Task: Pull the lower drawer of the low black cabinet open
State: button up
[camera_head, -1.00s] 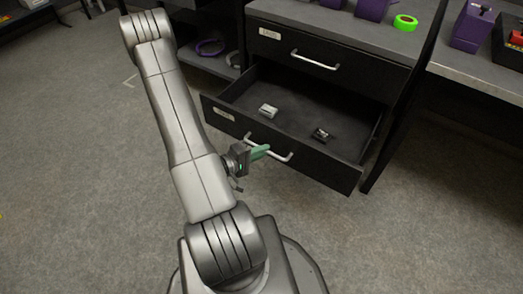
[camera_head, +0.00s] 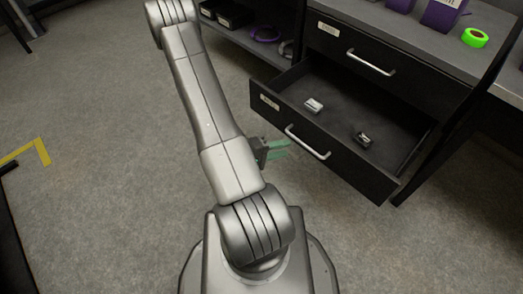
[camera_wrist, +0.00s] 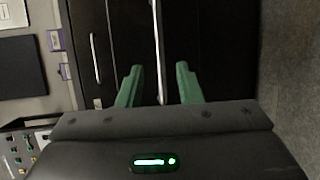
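The low black cabinet (camera_head: 412,112) stands at the right of the head view. Its lower drawer (camera_head: 340,165) is pulled well out, with two small items inside. The drawer's silver bar handle (camera_head: 308,143) is on its front. My gripper (camera_head: 283,149) is just left of the handle, its green fingers pointing toward the drawer front. A silver handle bar (camera_wrist: 157,50) runs in line with the gap, beyond the tips. The gripper looks clear of the handle.
The upper drawer (camera_head: 370,66) is shut. A white item (camera_head: 313,105) and a dark item (camera_head: 362,139) lie in the lower drawer. Green tape (camera_head: 475,38) sits on the counter. An open shelf is left of the cabinet. The floor in front is clear, with yellow marking (camera_head: 40,152) at left.

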jog(key=p+v, duration=0.1)
jog(key=v, duration=0.5)
jog(key=shift+a, duration=0.35)
jog(key=shift+s, duration=0.1)
jog(key=b+x, duration=0.2)
jog(key=x, duration=1.2)
jog(key=shift+b, duration=0.4)
jog(key=shift+a+r, duration=0.1)
jog(key=shift+r, duration=0.05)
